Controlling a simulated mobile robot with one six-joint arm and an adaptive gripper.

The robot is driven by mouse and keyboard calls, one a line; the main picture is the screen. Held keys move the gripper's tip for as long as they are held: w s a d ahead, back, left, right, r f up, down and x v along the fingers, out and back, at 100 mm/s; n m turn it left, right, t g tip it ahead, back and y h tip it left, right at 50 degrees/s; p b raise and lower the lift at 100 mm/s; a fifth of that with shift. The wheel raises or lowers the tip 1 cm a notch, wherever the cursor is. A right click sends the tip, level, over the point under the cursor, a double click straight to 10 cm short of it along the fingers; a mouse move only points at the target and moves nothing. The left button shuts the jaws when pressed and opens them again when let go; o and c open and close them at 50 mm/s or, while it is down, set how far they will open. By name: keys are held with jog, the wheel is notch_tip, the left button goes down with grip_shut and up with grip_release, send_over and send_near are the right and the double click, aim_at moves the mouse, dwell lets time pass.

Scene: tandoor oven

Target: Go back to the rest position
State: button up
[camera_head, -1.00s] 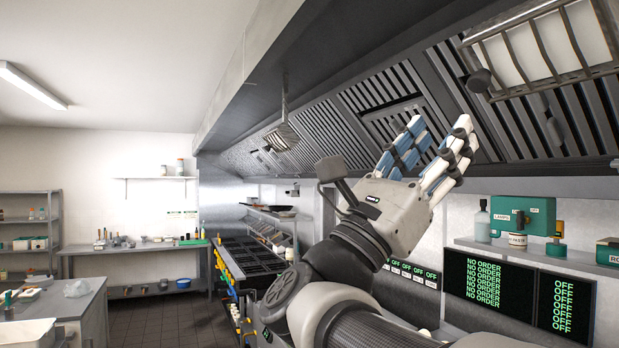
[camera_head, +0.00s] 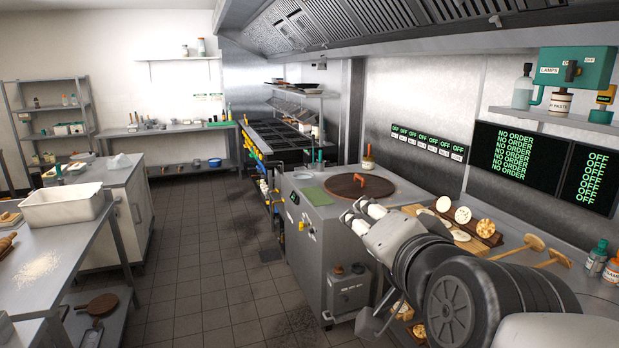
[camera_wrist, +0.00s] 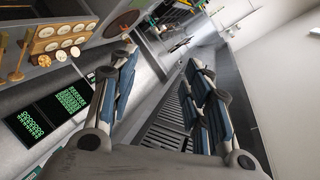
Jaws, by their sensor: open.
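My gripper (camera_head: 362,212) is in the lower right of the head view, in front of the tandoor counter, with my arm folded behind it. Its fingers are small and partly hidden there. In the wrist view my gripper (camera_wrist: 160,100) shows two blue-padded fingers spread wide apart, with nothing between them. The tandoor oven (camera_head: 318,232) is a grey steel box with a round brown lid (camera_head: 360,186) on top. The lid also shows at the top of the wrist view (camera_wrist: 121,24).
A wooden rack with round breads (camera_head: 462,216) lies on the counter at right. Order screens (camera_head: 516,163) hang on the wall below a shelf. A prep table with a white tub (camera_head: 62,207) stands at left. The tiled floor (camera_head: 200,285) between is clear.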

jog(key=s+d+f+n+g+b, duration=0.1)
jog(key=s+f+n+g, duration=0.2)
jog(key=s+f, duration=0.3)
jog(key=s+d+f+n+g+h+b, duration=0.1)
jog(key=s+d+f+n+g+b, duration=0.1)
jog(key=s+f, duration=0.5)
jog(key=s+d+f+n+g+b, duration=0.2)
jog(key=s+f, duration=0.5)
jog(key=f, duration=0.6)
jog(key=n+g, duration=0.1)
jog(key=g, duration=0.1)
jog(key=shift+n+g+h, duration=0.3)
jog(key=shift+h, duration=0.1)
jog(key=shift+s, duration=0.1)
